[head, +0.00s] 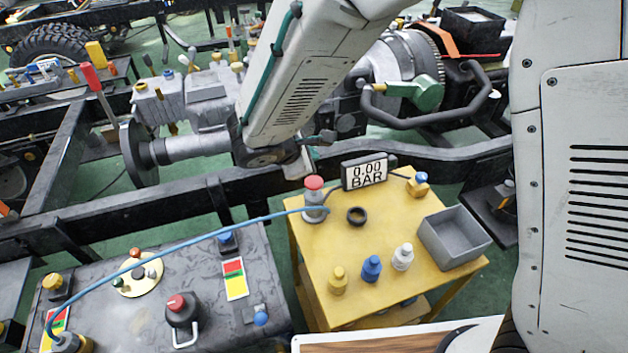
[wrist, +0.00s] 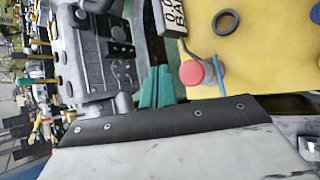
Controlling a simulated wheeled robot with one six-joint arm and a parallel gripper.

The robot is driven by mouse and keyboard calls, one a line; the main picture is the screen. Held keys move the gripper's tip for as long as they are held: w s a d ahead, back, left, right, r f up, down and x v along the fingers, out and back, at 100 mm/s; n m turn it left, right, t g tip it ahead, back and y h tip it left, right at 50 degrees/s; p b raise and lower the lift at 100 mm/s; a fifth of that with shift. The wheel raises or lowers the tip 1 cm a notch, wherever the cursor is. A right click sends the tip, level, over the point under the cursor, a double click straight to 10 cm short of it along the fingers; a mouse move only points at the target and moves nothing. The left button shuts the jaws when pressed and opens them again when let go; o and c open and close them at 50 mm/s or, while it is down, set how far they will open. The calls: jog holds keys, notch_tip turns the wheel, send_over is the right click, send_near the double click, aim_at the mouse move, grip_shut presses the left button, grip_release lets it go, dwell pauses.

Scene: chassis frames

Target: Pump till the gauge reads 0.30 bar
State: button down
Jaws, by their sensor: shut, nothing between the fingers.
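The gauge (head: 366,172) is a dark box at the back of the yellow table, with a white display reading 0.00 BAR. In the wrist view only part of the gauge (wrist: 172,14) shows, cut by the top edge. The hand pump (head: 315,213) is a grey cylinder with a red knob (head: 314,183), upright at the table's back left corner. The red knob (wrist: 191,73) also shows in the wrist view. My gripper (head: 314,154) is just above and behind the knob, apart from it. Its teal fingers (wrist: 157,88) are shut and empty, left of the knob in the wrist view.
A blue hose (head: 190,244) runs left from the pump across the dark bench. The yellow table (head: 310,250) carries a black ring (head: 356,215), small yellow, blue and white bottles, and a grey bin (head: 455,238). A black chassis rail (head: 230,195) passes behind the table.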

aim_at(314, 180)
jog(key=shift+f, duration=2.65)
jog(key=shift+f, duration=0.4)
jog(key=shift+f, duration=1.15)
dwell(1.0)
jog(key=shift+r, duration=1.6)
jog(key=shift+r, duration=2.5)
